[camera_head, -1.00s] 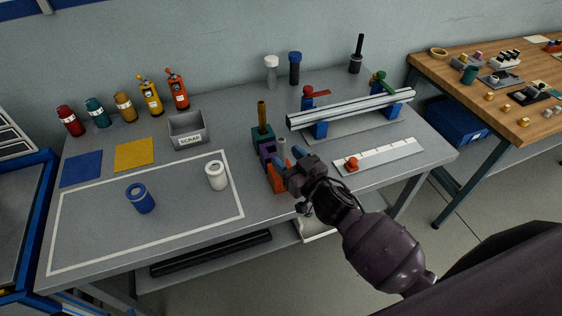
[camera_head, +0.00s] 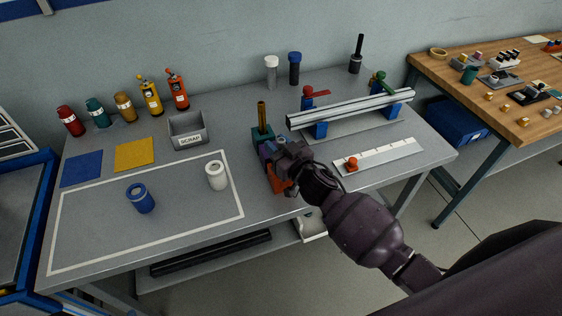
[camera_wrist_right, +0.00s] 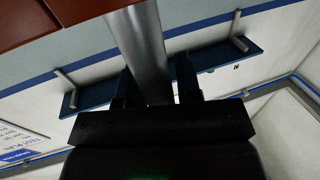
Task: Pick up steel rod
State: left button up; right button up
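The steel rod (camera_wrist_right: 148,45) is a shiny grey cylinder in the right wrist view. It runs from the top edge down between the two dark fingers of my right gripper (camera_wrist_right: 158,88). The fingers are apart on either side of the rod, with narrow gaps seeming to show beside it. In the head view my right gripper (camera_head: 268,150) is at the row of teal (camera_head: 258,134), purple and orange (camera_head: 278,182) blocks. It hides most of the purple block and the rod there. A brass-coloured rod (camera_head: 262,114) stands upright in the teal block. My left gripper is not in view.
A scrap bin (camera_head: 187,130) stands left of the blocks. A long metal beam (camera_head: 350,108) on blue supports and a ruled plate (camera_head: 378,158) lie to the right. A white cylinder (camera_head: 216,175) and a blue one (camera_head: 140,198) stand in the outlined area.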

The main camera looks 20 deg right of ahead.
grip_shut()
jog(key=shift+r, duration=0.1)
